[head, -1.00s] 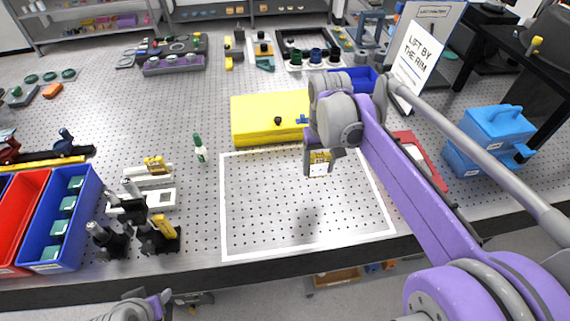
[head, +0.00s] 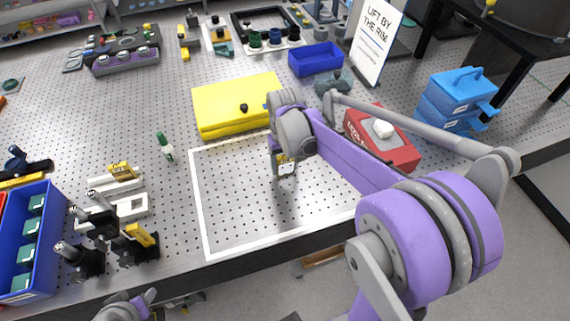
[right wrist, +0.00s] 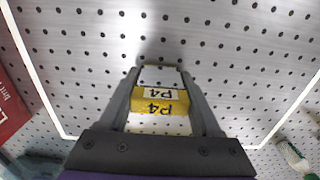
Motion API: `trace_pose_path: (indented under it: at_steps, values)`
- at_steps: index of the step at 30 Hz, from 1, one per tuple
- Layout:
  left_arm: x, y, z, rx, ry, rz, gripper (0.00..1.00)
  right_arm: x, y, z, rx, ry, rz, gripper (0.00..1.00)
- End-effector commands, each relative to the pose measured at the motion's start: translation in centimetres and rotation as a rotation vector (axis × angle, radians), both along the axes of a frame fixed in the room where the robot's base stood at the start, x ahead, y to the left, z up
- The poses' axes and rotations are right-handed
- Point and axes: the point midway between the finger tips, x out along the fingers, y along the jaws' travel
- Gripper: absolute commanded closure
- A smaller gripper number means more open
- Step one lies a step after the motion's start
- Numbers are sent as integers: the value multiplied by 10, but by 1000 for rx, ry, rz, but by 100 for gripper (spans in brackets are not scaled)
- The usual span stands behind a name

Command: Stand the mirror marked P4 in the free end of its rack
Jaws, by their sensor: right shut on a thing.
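My right gripper (head: 285,172) is over the white-outlined area of the perforated bench, pointing down. In the right wrist view my right gripper (right wrist: 160,75) is shut on the mirror marked P4 (right wrist: 160,103), whose yellow and white faces carry the mark. In the head view the mirror (head: 288,168) shows only as a small patch at the jaws. A white rack-like stand (head: 115,187) with a yellow-topped piece is at the left; its slots are too small to read. My left gripper (head: 125,308) is partly in view at the bottom edge; its jaws are not clear.
Black mounts (head: 95,225) with knobs stand by the stand, near the front edge. A green-topped bottle (head: 166,150) is left of the outline. A yellow case (head: 232,108) lies behind it. A red box (head: 395,150) and blue boxes (head: 455,105) are right. The outlined area is clear.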

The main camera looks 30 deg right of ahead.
Motion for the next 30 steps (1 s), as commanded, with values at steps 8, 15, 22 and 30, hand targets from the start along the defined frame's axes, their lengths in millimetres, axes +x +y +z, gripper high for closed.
trace_pose_path:
  at_steps: [8,15,22,30]
  values:
    - [0,0,-1,0,1,0,50,0,0,-1,0,0,0,94]
    - [-1,0,-3,0,2,0,50,0,0,-3,0,0,0,10]
    - [-1,0,-3,0,2,0,50,0,0,-3,0,0,0,5]
    - [1,0,3,0,-2,0,50,0,0,15,0,-1,0,5]
